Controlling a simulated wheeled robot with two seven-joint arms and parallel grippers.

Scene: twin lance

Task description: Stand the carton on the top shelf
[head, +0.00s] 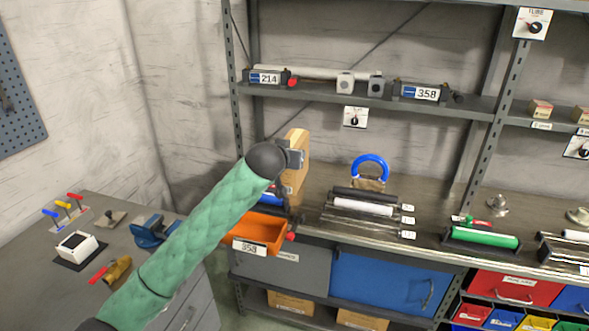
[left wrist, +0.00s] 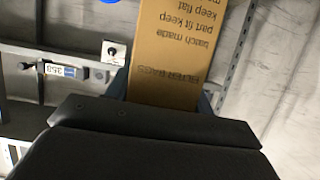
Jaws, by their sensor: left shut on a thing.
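The tan carton (head: 296,177) is upright in the head view, in front of the rack and above the bench. My left gripper (head: 296,158) is shut on it; the dark gripper body covers part of it. In the left wrist view the carton (left wrist: 180,60) extends away from my gripper, its printed text upside down. A long grey shelf (head: 330,95) runs across the rack above the carton. Another shelf edge (head: 470,3) shows at the top of the head view; its upper surface is out of view. My right gripper is not in view.
The long shelf holds a unit labelled 214 (head: 268,77), a pale tube (head: 325,72) and a unit labelled 358 (head: 418,92). An orange bin (head: 262,229) and a blue-handled item (head: 370,168) are at the bench. A rack post (head: 236,70) stands left of the shelf items.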

